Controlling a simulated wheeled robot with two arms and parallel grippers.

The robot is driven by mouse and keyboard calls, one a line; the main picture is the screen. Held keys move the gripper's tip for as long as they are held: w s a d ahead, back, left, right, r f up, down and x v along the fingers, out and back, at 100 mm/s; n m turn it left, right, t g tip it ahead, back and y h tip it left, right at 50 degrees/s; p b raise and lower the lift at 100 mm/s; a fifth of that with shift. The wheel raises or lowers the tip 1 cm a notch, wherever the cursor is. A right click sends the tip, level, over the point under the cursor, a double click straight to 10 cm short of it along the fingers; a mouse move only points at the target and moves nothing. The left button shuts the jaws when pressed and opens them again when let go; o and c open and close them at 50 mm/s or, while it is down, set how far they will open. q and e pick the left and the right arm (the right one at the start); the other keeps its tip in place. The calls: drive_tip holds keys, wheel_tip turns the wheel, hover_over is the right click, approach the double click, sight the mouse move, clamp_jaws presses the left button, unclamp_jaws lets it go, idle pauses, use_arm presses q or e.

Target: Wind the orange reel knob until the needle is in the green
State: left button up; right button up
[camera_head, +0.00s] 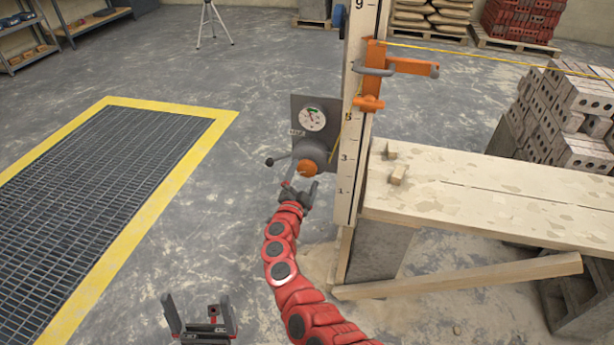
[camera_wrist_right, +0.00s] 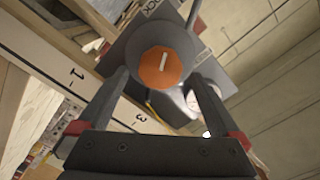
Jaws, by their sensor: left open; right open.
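The orange reel knob (camera_head: 307,168) sits on the front of a grey reel on a grey plate (camera_head: 299,105) fixed to the upright measuring board. A round white gauge (camera_head: 312,118) with a dark needle and a green band is above it; I cannot tell where the needle stands against the green. My right gripper (camera_head: 301,190) is open just below and in front of the knob. In the right wrist view the knob (camera_wrist_right: 160,67) shows a pale mark and lies between and beyond the open fingers, apparently not gripped. My left gripper (camera_head: 200,318) is open and empty at the bottom left.
A crank lever (camera_head: 270,162) sticks out left of the reel. The numbered board (camera_head: 349,170) stands directly right of it, with an orange clamp (camera_head: 400,66) and a plank bench (camera_head: 480,195) beyond. A yellow-edged floor grate (camera_head: 110,150) lies left; the floor between is clear.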

sight(307, 171)
drive_tip(key=shift+b+x, duration=0.95)
drive_tip(key=shift+x, duration=0.85)
drive_tip(key=c, duration=1.3)
drive_tip(key=m+b, duration=0.2)
drive_tip(key=m, duration=0.1)
drive_tip(key=shift+d+f, duration=0.1)
drive_tip(key=shift+f, duration=0.15)
drive_tip(key=shift+m+b, duration=0.45)
drive_tip(key=shift+m, duration=0.25)
drive_tip(key=shift+r, duration=0.25)
